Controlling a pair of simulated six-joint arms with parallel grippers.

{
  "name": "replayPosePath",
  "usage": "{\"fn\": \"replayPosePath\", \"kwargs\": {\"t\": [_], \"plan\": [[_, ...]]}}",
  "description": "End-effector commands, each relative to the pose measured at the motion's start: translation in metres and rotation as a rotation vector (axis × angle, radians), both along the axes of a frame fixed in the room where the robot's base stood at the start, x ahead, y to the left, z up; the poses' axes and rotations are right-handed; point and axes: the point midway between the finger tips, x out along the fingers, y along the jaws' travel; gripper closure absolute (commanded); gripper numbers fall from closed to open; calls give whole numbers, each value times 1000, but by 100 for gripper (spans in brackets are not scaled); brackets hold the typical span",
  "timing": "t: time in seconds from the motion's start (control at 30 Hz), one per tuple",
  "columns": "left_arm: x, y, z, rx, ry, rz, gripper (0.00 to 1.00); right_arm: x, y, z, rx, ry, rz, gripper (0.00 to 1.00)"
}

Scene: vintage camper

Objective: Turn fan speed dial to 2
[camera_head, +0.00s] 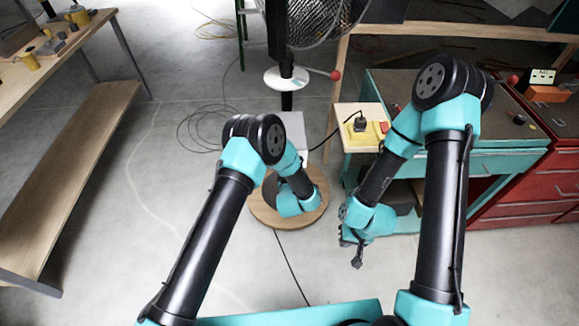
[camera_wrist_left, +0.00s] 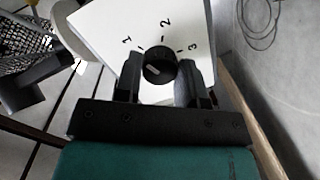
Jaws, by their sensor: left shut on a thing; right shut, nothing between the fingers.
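In the left wrist view, the black fan speed dial (camera_wrist_left: 160,66) sits on a white panel (camera_wrist_left: 110,22) marked 1, 2 and 3. Its white mark points to the lower left of the picture, away from the 2 and on the side of the 1. My left gripper (camera_wrist_left: 162,82) has one finger on each side of the dial and is shut on it. In the head view, the standing fan (camera_head: 312,18) has a round wooden base (camera_head: 262,211); my left arm hides the dial and left fingers. My right gripper (camera_head: 354,252) is shut and empty, right of the base.
A yellow box with a black plug (camera_head: 358,132) stands on a small wooden top to the right. A teal workbench (camera_head: 505,160) and red drawers (camera_head: 530,195) are at the right. A wooden bench (camera_head: 65,180) is at the left. Cables lie on the floor.

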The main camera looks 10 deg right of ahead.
Motion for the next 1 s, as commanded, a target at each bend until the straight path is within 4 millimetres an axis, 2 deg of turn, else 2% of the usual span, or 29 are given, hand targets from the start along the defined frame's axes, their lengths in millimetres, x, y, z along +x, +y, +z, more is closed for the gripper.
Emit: {"fn": "replayPosePath", "kwargs": {"t": [0.7,1.0], "plan": [[0,-1,-1,669,-41,0,87,0,0,0,0,0,0,100],[-1,-1,-2,865,-54,1,87,0,0,0,0,0,0,100]]}}
